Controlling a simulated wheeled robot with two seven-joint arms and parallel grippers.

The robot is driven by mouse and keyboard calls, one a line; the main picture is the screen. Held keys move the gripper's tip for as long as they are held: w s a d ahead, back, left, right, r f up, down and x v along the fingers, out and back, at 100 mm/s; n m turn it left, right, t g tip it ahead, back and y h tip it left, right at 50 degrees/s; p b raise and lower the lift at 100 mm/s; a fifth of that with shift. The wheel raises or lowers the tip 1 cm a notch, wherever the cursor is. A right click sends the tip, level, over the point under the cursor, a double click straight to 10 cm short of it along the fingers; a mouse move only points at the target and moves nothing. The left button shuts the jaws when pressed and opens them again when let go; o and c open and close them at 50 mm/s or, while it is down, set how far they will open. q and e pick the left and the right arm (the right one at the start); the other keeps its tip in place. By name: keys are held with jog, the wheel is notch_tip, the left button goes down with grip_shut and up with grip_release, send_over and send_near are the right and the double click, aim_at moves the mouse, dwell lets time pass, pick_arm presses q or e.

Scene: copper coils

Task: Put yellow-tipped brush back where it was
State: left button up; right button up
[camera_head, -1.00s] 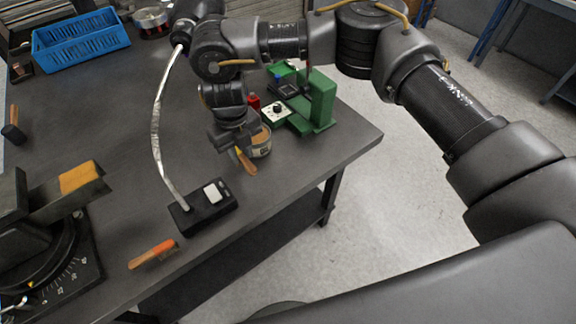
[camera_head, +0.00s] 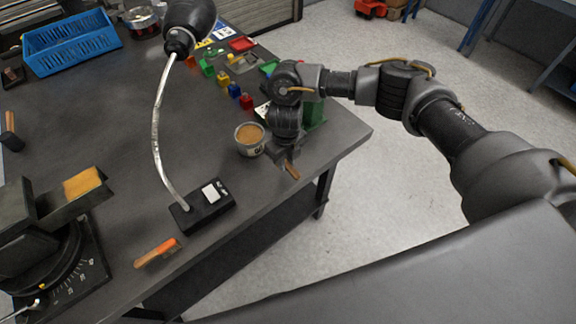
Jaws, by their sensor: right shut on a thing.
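My right gripper (camera_head: 285,155) is at the table's right edge, just right of a tin with a brown top (camera_head: 250,139). It is shut on a small brush (camera_head: 292,171), whose wooden-coloured handle sticks out below it. The brush's tip is hidden or too small to tell, so I cannot see its yellow. Another brush, with an orange end (camera_head: 158,251), lies flat near the table's front edge. My left gripper is not in view.
A black lamp base (camera_head: 203,208) with a silver gooseneck stands left of the tin. A dark angle device (camera_head: 75,270) is at the left front, a blue basket (camera_head: 70,45) at the back left. Several small coloured bottles stand behind the tin. The table's middle left is clear.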

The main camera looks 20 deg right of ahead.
aim_at(288, 163)
jog(key=shift+s+d+f, duration=0.1)
jog(key=shift+d+f, duration=0.1)
jog(key=shift+f, duration=0.05)
notch_tip(288, 163, down, 2)
jog(key=shift+f, duration=0.6)
jog(key=shift+f+b, duration=0.2)
jog(key=shift+b, duration=0.25)
jog(key=o, duration=0.9)
jog(key=shift+r+p, duration=0.35)
jog(key=shift+r, duration=0.2)
notch_tip(288, 163, up, 11)
jog(key=shift+r, duration=0.2)
